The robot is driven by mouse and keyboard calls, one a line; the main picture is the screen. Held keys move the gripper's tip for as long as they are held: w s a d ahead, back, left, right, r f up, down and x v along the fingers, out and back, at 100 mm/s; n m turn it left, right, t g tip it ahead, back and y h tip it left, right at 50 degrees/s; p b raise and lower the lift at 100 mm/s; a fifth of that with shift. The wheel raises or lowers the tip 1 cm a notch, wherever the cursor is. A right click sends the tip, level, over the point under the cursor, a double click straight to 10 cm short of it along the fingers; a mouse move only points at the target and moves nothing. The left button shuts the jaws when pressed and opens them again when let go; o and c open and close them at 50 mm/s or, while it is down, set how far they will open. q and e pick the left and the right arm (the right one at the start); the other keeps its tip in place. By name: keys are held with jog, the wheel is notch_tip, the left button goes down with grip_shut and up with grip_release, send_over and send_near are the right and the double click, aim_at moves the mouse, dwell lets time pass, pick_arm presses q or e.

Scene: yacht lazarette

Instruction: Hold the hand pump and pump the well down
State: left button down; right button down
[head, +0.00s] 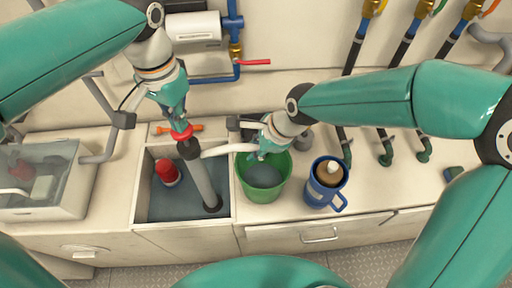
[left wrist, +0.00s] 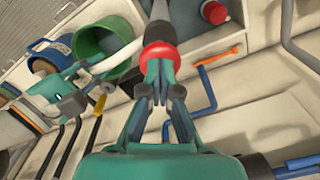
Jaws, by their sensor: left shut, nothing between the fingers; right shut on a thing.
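The hand pump (head: 200,178) is a grey tube with a black collar, standing tilted in the well (head: 139,190), which holds dark water. Its red handle ring (head: 182,133) is at the top and also shows in the left wrist view (left wrist: 158,58). My left gripper (head: 178,118) is shut and empty, its tips right at the red ring; I cannot tell whether they touch. A white hose (head: 228,149) runs from the pump to my right gripper (head: 262,152), shut on it over the green bucket (head: 264,190). The bucket holds greyish water.
A red cylinder (head: 167,172) sits in the well. A blue mug-like container (head: 326,184) stands right of the bucket. A clear-lidded box (head: 45,190) is at left. Pipes and a red-levered valve (head: 254,62) line the back wall.

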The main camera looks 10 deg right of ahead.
pick_arm(q)
jog(key=shift+r, duration=0.7)
jog(key=shift+f, duration=2.35)
jog(key=shift+r, duration=2.3)
jog(key=shift+f, duration=0.15)
jog(key=shift+r, duration=2.65)
